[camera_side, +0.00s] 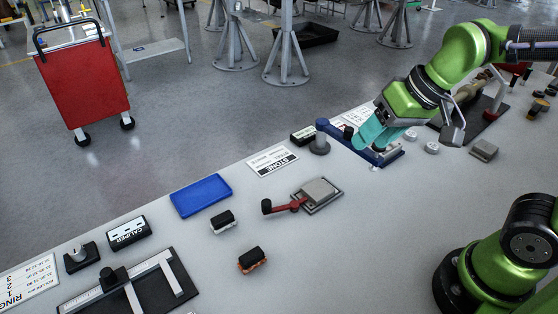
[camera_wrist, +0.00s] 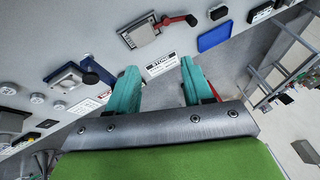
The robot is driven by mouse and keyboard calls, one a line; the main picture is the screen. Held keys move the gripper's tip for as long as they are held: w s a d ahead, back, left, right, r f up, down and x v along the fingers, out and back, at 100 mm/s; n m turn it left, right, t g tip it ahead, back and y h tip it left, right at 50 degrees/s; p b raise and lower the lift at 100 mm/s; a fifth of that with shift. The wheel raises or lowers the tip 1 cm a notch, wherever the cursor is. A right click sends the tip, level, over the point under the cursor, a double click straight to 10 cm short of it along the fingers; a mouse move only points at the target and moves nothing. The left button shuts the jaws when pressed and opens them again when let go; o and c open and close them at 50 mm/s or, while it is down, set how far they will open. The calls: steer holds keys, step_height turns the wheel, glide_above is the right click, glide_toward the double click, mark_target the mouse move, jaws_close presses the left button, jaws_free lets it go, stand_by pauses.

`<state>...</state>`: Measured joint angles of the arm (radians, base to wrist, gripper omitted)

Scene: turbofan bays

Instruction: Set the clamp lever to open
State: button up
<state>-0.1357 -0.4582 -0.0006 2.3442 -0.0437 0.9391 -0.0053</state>
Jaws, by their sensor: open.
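A red lever (camera_side: 285,205) with a black knob sits on a small plate with a grey block (camera_side: 318,191), in the middle of the bench. The lever points left in the side view. It also shows at the top of the wrist view as a red lever (camera_wrist: 175,21) beside its grey block (camera_wrist: 141,33). No open or shut marking can be read on it. My gripper (camera_side: 370,137) is over the blue fixture (camera_side: 336,134), behind and to the right of the lever. Its teal fingers (camera_wrist: 160,68) are apart in the wrist view, with nothing between them.
A STONE card (camera_side: 273,161), a black box (camera_side: 303,134) and a blue tray (camera_side: 201,195) lie along the far edge.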

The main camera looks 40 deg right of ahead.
steer(key=w+a+f+n+g, duration=0.2)
steer(key=w+a+g, duration=0.1)
steer(key=w+a, duration=0.4)
steer(key=n+g+h, duration=0.2)
glide_toward(266, 202)
step_height(266, 202, down, 9)
steer(key=shift+a+f, duration=0.15)
steer(key=shift+f, duration=0.1)
jaws_close()
